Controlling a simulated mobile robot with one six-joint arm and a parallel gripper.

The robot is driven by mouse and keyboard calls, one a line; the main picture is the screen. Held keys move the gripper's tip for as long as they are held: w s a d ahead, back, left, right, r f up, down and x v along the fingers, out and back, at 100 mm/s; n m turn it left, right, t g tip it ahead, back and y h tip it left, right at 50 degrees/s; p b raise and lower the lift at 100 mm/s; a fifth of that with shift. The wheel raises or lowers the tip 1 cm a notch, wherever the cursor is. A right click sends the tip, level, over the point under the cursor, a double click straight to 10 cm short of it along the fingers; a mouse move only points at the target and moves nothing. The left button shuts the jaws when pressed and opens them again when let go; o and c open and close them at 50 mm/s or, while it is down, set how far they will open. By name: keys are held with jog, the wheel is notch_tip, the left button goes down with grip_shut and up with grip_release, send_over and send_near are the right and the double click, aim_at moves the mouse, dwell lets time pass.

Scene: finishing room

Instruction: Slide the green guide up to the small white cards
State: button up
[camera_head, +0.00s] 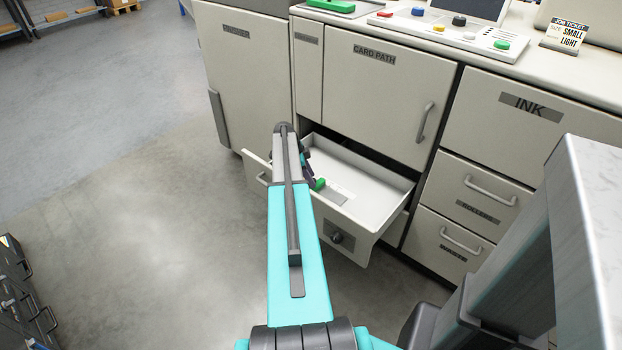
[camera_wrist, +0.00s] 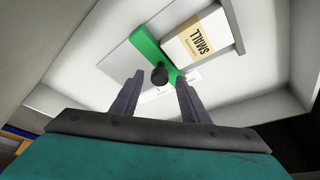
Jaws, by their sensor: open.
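The green guide (camera_wrist: 146,46) is a bar with a dark round knob (camera_wrist: 160,76), lying in the open drawer. A bit of the green guide (camera_head: 319,184) also shows in the head view. The small white cards (camera_wrist: 189,48) form a stack with a tan band marked SMALL, just right of the guide in the wrist view. Guide and stack look very close; I cannot tell if they touch. My gripper (camera_wrist: 158,84) is open, its two dark fingers on either side of the knob, apart from it. In the head view my arm hides most of the gripper and the stack.
The white drawer (camera_head: 383,187) stands pulled out under the CARD PATH door (camera_head: 375,92); its walls surround the gripper. A job ticket (camera_head: 566,37) on the counter reads SMALL, LIGHT.

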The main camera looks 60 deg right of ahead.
jog(key=v, duration=1.2)
jog(key=shift+r, duration=0.4)
jog(key=shift+a+r, duration=0.1)
